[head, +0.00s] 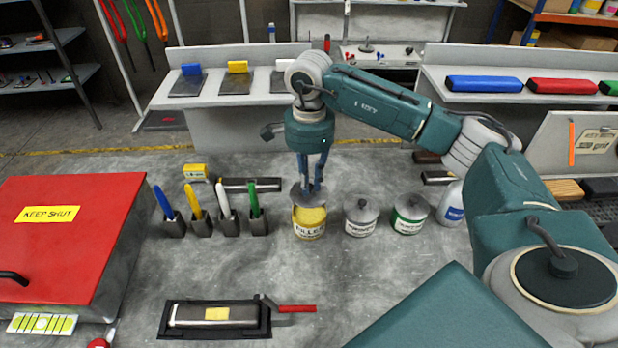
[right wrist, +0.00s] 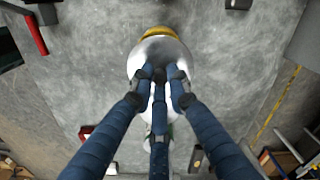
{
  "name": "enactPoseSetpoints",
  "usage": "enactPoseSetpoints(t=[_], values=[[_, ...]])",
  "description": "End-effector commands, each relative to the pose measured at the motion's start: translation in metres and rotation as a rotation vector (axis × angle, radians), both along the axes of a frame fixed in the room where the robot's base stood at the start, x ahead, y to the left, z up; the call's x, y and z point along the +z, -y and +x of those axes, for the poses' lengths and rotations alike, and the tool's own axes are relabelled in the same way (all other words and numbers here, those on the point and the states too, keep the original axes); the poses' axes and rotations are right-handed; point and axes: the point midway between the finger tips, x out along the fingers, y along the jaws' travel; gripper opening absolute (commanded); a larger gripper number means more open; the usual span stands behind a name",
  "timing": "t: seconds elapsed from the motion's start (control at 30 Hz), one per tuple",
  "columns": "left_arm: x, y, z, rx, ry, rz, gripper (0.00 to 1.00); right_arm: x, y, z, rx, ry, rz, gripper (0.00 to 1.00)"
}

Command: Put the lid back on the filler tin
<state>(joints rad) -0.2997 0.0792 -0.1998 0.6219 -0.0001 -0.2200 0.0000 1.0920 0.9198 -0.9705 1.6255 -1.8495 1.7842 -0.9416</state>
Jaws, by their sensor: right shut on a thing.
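The filler tin (head: 309,231), with a yellow and white label, stands on the grey bench, and yellow shows at its top. My right gripper (head: 310,186) points down above it, its blue fingers shut on the knob of the grey lid (head: 301,197). My left gripper is not in view.
Two lidded tins (head: 361,220) (head: 409,217) and a white bottle (head: 451,207) stand close on the right. Coloured-handled tools in holders (head: 201,226) stand left. A black tray (head: 216,333) lies in front, and a red-lidded box (head: 75,215) is far left.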

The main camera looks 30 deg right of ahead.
Motion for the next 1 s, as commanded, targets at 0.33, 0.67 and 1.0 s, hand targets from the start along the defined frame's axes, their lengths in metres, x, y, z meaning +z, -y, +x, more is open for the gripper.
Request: enactPoseSetpoints(t=[0.33, 0.67, 1.0], values=[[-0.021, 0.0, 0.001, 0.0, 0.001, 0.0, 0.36, -0.036, 0.0, -0.001, 0.004, -0.001, 0.0, 0.0], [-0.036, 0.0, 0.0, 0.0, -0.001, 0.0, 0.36, -0.054, 0.0, 0.0, 0.004, 0.0, 0.0, 0.0], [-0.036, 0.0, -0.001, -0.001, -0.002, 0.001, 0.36, -0.054, 0.0, 0.0, 0.004, 0.0, 0.0, 0.0]])
